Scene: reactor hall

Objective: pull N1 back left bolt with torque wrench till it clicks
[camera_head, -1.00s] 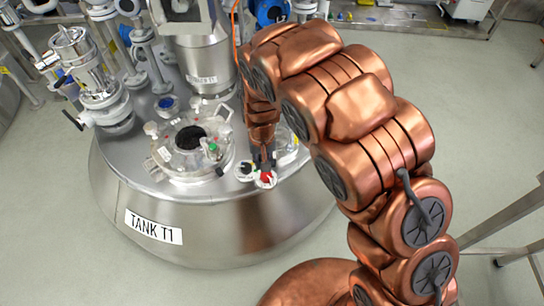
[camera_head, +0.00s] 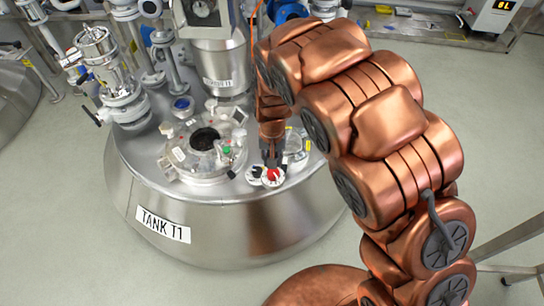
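The steel tank labelled TANK T1 (camera_head: 225,235) stands left of my arm. On its lid is an open round port (camera_head: 203,140) with a flange ring and small fittings around it. My gripper (camera_head: 271,163) points down at the right part of the lid, just above or at a white round fitting with a red part (camera_head: 272,177). Its fingers are small and dark, and I cannot tell whether they are open or hold anything. I cannot make out a torque wrench, and I cannot tell which fitting is the N1 back left bolt.
A steel column (camera_head: 222,65) and a valve assembly (camera_head: 110,80) rise from the lid behind and left of the port. A metal frame (camera_head: 510,245) stands at the right edge. A bench with a lit display box (camera_head: 495,16) is at the back right. Open floor lies between.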

